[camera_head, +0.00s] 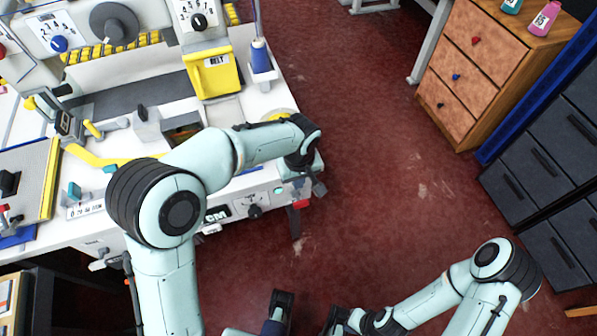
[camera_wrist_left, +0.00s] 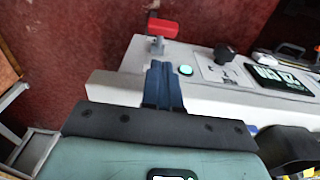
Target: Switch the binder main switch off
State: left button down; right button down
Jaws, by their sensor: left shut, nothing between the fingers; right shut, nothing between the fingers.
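On the front panel of the white binder bench are a black rotary knob (camera_head: 255,205) on a marked plate, a lit green lamp (camera_head: 278,190) and a red handle (camera_head: 300,204) at the right end. No readable label shows which is the main switch. The left wrist view also shows the red handle (camera_wrist_left: 163,28) on a grey stem, the green lamp (camera_wrist_left: 185,70) and the black knob (camera_wrist_left: 225,55). My left gripper (camera_head: 318,188) is shut and empty by this corner; its fingers (camera_wrist_left: 160,66) point toward the red handle. My right gripper (camera_head: 335,320) is shut at the bottom edge, partly cut off.
A lit display (camera_head: 216,213) sits left of the knob. The bench top carries a yellow box (camera_head: 212,72) and a blue thread cone (camera_head: 261,56). A wooden drawer cabinet (camera_head: 470,65) and dark drawers (camera_head: 545,165) stand right. Red floor (camera_head: 370,200) between is clear.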

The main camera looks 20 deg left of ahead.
aim_at(300, 201)
pick_arm(q)
jog(key=f, duration=0.3)
jog(key=s+f, duration=0.1)
jog(key=shift+d+f+b, duration=0.15)
jog(key=shift+d+b, duration=0.2)
jog(key=shift+s+d+f, duration=0.2)
jog(key=shift+s+f, duration=0.05)
jog(key=shift+f, duration=0.3)
